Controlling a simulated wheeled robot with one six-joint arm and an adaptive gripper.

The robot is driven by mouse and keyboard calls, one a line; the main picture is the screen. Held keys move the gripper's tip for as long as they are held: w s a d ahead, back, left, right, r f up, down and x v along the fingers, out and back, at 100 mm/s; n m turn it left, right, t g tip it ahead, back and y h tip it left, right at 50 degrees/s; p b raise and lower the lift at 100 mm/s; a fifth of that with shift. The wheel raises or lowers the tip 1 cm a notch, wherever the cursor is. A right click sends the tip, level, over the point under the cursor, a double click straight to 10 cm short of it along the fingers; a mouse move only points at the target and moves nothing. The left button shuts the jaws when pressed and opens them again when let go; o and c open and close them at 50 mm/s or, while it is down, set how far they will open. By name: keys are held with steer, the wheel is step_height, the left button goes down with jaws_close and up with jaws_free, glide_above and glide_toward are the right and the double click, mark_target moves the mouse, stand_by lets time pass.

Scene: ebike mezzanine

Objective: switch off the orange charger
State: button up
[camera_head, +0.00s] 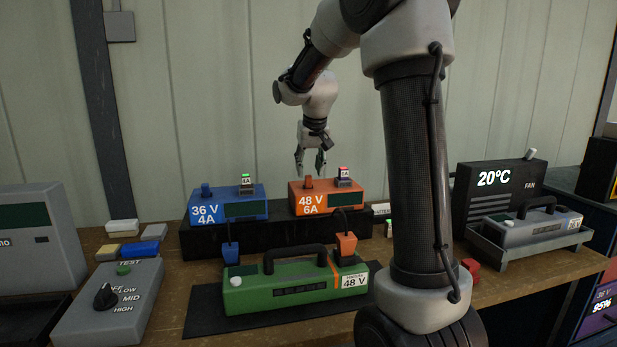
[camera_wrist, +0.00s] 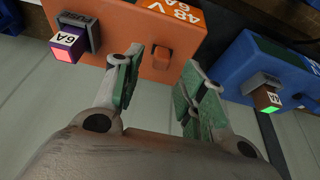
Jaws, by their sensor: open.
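The orange charger (camera_head: 324,204), marked 48 V 6A, stands on a black riser beside a blue charger. A small block with a red-lit top (camera_head: 343,177) is on its top right; in the wrist view this block (camera_wrist: 68,46) is marked 6A and glows red. An orange knob (camera_head: 308,183) is on its top left. My gripper (camera_head: 310,168) is open and empty above the orange charger. In the wrist view my fingers (camera_wrist: 161,62) are spread, with the orange knob (camera_wrist: 162,57) showing between their tips. I cannot tell whether they touch it.
The blue charger (camera_head: 229,210), marked 36 V 4A, has a green-lit block (camera_head: 246,180). A green 48 V battery (camera_head: 290,292) with a handle lies in front, with an orange plug (camera_head: 346,248) at its right. A fan unit (camera_head: 497,195) stands at right. My arm hides part of the bench.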

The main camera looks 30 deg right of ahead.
mark_target(309, 176)
steer(key=shift+x, duration=2)
jaws_close()
steer(key=shift+s+a+f+t, duration=0.1)
steer(key=shift+s+t, duration=0.2)
steer(key=shift+t, duration=0.4)
jaws_free()
